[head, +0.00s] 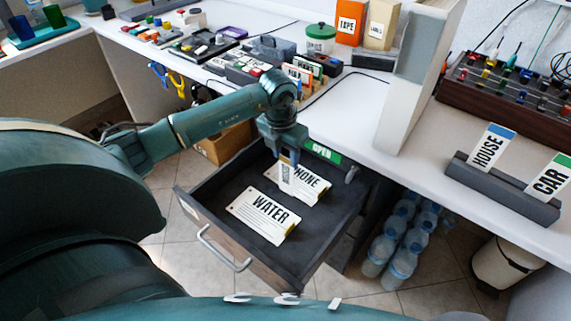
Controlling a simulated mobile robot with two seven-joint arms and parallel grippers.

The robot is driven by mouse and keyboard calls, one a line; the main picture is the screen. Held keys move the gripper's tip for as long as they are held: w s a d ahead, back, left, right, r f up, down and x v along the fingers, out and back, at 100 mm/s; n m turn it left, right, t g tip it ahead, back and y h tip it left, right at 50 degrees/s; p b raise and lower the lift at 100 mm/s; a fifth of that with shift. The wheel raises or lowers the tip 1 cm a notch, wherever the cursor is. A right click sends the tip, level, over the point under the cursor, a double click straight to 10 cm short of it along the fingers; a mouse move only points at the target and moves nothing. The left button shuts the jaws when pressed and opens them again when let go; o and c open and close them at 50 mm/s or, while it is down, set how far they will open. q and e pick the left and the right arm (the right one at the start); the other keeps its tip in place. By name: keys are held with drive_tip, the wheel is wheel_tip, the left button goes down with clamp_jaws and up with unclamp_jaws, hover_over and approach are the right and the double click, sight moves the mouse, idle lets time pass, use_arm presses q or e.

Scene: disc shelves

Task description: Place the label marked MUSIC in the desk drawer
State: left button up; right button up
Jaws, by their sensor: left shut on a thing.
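The desk drawer (215,205) is pulled out under the desk, with its handle toward me. A white label marked WATER (264,214) lies flat inside it. Behind it lies another label (312,184), on which only "HONE" shows. My left gripper (287,155) is over the drawer, pointing down. The held label covers part of the one reading "HONE". Its print is too small to read, so I cannot tell whether it says MUSIC. My right gripper is out of view.
On the desk at right, a dark rack (500,190) holds labels marked HOUSE (488,149) and CAR (549,178). More labels (298,76) stand at the back near a green-lidded jar (320,39). Water bottles (398,238) stand on the floor right of the drawer.

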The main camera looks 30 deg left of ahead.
sight(286, 166)
use_arm(q)
drive_tip(key=shift+f, duration=1.75)
drive_tip(key=o, duration=1.2)
drive_tip(key=shift+c, duration=0.2)
